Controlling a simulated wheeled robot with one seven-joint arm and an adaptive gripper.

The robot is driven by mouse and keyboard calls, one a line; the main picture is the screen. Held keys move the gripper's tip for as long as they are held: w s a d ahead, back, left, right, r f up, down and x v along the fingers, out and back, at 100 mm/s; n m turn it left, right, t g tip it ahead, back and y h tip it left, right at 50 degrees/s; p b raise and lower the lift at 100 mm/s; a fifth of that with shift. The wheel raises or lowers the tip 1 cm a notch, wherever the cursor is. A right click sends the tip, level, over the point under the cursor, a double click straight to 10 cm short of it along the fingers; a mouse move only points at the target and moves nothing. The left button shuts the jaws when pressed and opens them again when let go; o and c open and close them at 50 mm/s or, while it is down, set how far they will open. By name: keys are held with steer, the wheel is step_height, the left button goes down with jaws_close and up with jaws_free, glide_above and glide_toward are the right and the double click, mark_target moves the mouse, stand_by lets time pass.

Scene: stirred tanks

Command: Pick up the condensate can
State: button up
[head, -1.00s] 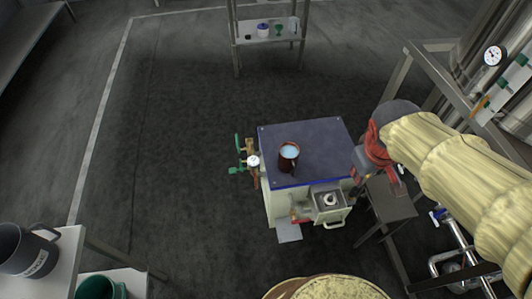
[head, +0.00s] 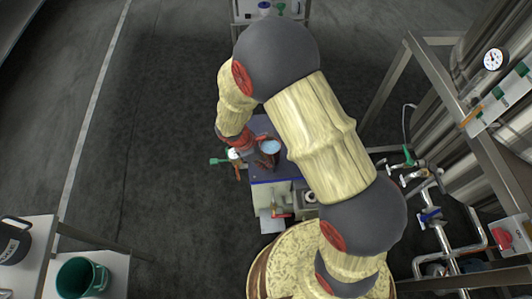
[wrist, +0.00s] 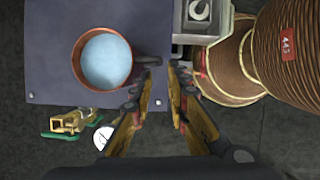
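A brown can (head: 268,159) with pale blue contents stands upright on the dark blue top of a cabinet; I take it as the condensate can. The wrist view shows this can (wrist: 103,60) from above at upper left, its handle pointing right. My gripper (wrist: 164,67) is open and empty, with a narrow gap between the fingertips. The left fingertip is close to the handle's outer end; I cannot tell if they touch. In the head view my gripper is beside the can, partly hidden by my arm.
The cabinet top (wrist: 50,20) is otherwise clear. Green-handled valves (head: 220,161) stick out at its left. A dark grey can (head: 14,240) and a green can (head: 80,278) stand at lower left. Pipes and a steel frame (head: 440,90) fill the right side.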

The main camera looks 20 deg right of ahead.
steer(key=b+x, duration=0.3)
steer(key=x, duration=0.4)
steer(key=shift+d+f+b, duration=0.1)
steer(key=shift+d+b, duration=0.05)
steer(key=shift+b, duration=0.15)
steer(key=shift+c, duration=0.3)
jaws_close()
stand_by(0.4)
